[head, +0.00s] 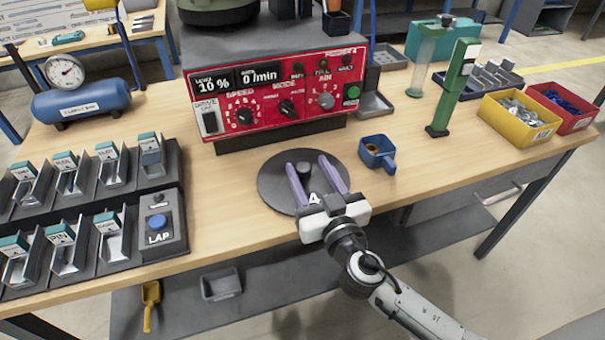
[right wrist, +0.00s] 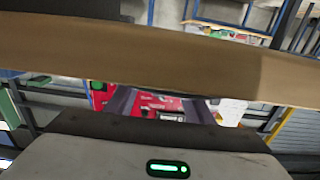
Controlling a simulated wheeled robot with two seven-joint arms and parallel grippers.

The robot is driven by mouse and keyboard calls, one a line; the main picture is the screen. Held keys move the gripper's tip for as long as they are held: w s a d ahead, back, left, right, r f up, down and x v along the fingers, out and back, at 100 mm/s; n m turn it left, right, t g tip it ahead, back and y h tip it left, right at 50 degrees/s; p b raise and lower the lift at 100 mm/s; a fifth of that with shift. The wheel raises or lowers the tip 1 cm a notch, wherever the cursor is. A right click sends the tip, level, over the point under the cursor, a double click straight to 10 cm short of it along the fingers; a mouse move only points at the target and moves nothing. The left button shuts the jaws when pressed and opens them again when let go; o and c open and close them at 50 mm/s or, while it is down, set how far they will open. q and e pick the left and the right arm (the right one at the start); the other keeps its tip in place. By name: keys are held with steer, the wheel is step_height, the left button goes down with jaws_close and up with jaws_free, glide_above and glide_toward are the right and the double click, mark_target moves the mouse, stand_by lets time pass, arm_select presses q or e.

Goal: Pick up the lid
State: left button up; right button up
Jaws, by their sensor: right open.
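The lid (head: 272,188) is a dark grey round disc with a small upright knob (head: 303,169), lying flat on the wooden table in front of the red control panel. My right gripper (head: 306,162) reaches in from the front with its two purple fingers apart, over the lid. The knob shows between the fingers, with a gap on each side. I cannot tell the exact height of the fingers. In the right wrist view the fingers (right wrist: 162,102) show apart, but I cannot make out the lid there. My left gripper is not in view.
A feeder machine with a red panel (head: 280,95) stands just behind the lid. A blue scoop-like cup (head: 385,158) is close on the right. A black rack of slots (head: 120,215) with a LAP button box (head: 158,222) is at left. Bare table (head: 470,170) lies at right.

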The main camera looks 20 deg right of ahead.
mark_target(298, 155)
steer(key=w, duration=0.3)
steer(key=w+a+p, duration=0.1)
steer(key=w, duration=0.1)
steer(key=shift+w, duration=0.3)
steer(key=shift+c, duration=0.2)
steer(key=c, duration=1.1)
jaws_close()
steer(key=shift+r, duration=0.15)
